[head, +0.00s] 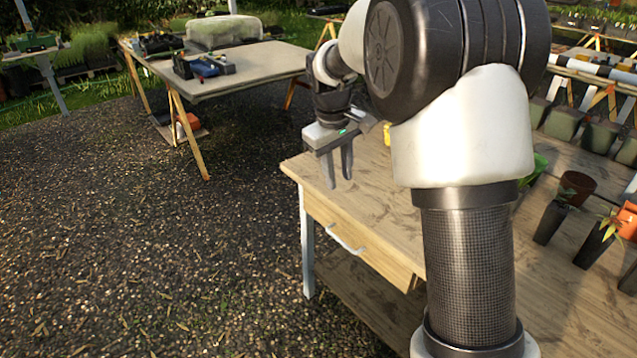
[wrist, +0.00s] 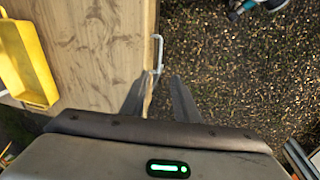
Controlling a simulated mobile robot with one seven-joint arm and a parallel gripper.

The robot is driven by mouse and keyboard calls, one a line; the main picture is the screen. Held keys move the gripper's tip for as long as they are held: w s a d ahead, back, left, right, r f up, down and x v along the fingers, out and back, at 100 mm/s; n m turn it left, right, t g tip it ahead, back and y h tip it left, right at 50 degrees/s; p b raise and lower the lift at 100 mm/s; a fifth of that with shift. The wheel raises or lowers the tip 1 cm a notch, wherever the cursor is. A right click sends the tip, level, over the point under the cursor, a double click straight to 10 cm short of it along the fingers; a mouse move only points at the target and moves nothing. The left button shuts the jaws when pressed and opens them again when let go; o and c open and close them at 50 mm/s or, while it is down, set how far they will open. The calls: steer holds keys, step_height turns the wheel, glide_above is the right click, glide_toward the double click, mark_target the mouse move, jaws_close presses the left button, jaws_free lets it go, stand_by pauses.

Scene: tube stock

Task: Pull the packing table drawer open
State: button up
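The packing table (head: 400,215) has a light wooden top. Its drawer (head: 375,258) is under the near-left edge; the front looks about flush with the table. A pale bar handle (head: 347,240) is on the drawer front. In the wrist view the handle (wrist: 158,52) juts out past the table edge. My gripper (head: 339,182) points down near the table's left corner, above handle height. Its two fingers are apart with nothing between them. In the wrist view my gripper (wrist: 160,77) has its fingertips just below the handle in the picture, not visibly touching it.
A yellow tray-like item (wrist: 30,60) lies on the tabletop. Dark pots (head: 551,222) with plants stand at the table's right. A second table (head: 250,70) with tools stands behind on the left. Open gravel ground (head: 150,240) lies in front of the drawer.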

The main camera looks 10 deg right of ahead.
steer(key=n+b, duration=0.1)
steer(key=b, duration=0.1)
glide_toward(338, 238)
steer(key=shift+g, duration=0.3)
steer(key=f+b, duration=0.1)
steer(key=f, duration=0.1)
steer(key=f+b, duration=0.1)
steer(key=f, duration=0.1)
steer(key=w+d+f+b, duration=0.1)
steer(key=f, duration=0.2)
steer(key=shift+f, duration=0.1)
jaws_close()
